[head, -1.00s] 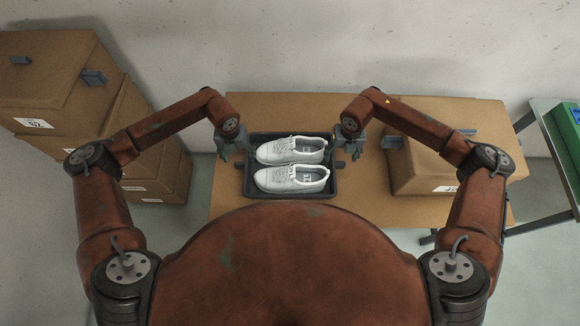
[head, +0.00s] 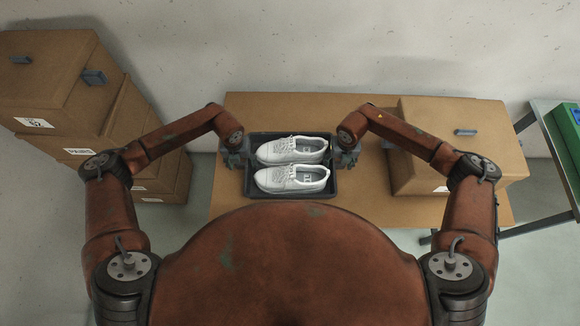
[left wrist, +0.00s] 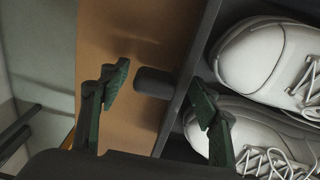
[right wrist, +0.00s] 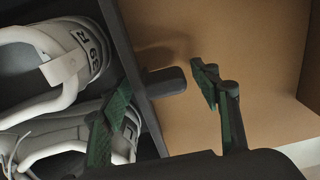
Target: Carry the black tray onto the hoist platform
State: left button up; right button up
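The black tray (head: 290,194) sits on the brown table with a pair of white shoes (head: 291,178) in it. My left gripper (head: 236,160) is at the tray's left end. In the left wrist view, its green fingers (left wrist: 160,92) are open, one on each side of the tray's stub handle (left wrist: 154,82), with gaps left. My right gripper (head: 346,160) is at the tray's right end. In the right wrist view, its fingers (right wrist: 165,95) are open around the other stub handle (right wrist: 165,82), not closed on it. I cannot identify the hoist platform in these views.
A cardboard box (head: 440,160) stands on the table (head: 236,200) right of the tray, close to my right arm. Stacked boxes (head: 60,90) stand at the left. A grey-framed stand (head: 545,140) with a green thing (head: 568,125) is at the far right.

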pick_arm(q)
jog(key=c, duration=1.4)
pick_arm(e)
jog(key=c, duration=1.4)
pick_arm(q)
jog(key=shift+w+r, duration=0.1)
jog(key=shift+r, duration=0.05)
pick_arm(e)
jog(key=shift+w+r, duration=0.1)
jog(key=shift+r, duration=0.05)
